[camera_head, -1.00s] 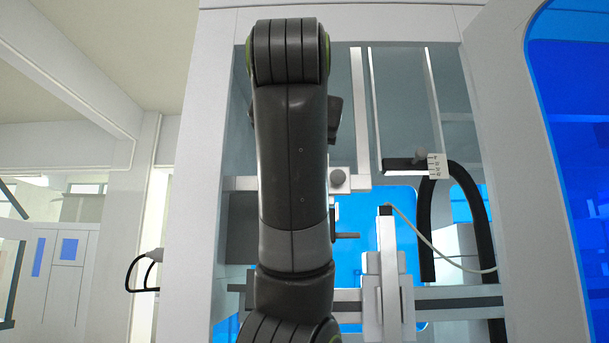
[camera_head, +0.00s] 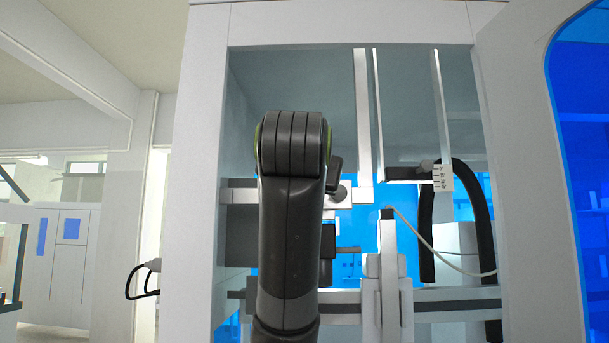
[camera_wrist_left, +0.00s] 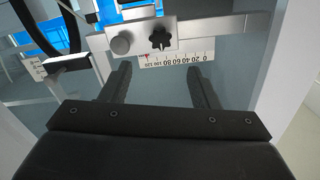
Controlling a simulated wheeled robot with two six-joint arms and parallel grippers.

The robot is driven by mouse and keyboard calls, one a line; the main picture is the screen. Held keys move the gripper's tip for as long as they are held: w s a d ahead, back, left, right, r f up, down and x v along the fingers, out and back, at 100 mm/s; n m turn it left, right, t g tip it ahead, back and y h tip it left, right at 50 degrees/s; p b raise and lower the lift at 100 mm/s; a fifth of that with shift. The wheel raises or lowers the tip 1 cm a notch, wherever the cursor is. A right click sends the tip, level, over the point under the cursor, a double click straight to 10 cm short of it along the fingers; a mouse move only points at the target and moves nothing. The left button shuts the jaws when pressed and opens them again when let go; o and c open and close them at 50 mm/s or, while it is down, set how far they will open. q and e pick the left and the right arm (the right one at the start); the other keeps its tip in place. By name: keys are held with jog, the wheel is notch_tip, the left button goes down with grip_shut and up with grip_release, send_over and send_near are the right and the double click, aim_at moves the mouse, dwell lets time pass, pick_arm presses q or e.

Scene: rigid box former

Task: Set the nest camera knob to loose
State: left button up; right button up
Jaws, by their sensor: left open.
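In the left wrist view, a black star-shaped knob (camera_wrist_left: 160,38) and a round grey knob (camera_wrist_left: 121,45) sit on a pale bracket plate. A white scale strip (camera_wrist_left: 178,59) with inverted numbers lies just below the plate. I cannot tell which knob is the nest camera knob, or whether it is loose. My left gripper (camera_wrist_left: 160,67) is open and empty, its fingertips below the plate in the picture and apart from both knobs. In the head view my left arm hides the gripper fingers. A round grey knob (camera_head: 340,193) shows beside the arm. My right gripper is out of view.
Another knob (camera_head: 427,165) with a white scale (camera_head: 442,178) is on a dark bar at right. Black hoses (camera_head: 484,225) and a pale cable (camera_head: 440,254) hang nearby.

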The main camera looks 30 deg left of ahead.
pick_arm(q)
jog(key=p+x, duration=0.8)
jog(key=x, duration=0.2)
jog(key=shift+w+p, duration=0.25)
jog(key=shift+p, duration=0.15)
jog(key=shift+a, duration=0.15)
jog(key=c, duration=1)
jog(key=shift+o, duration=0.2)
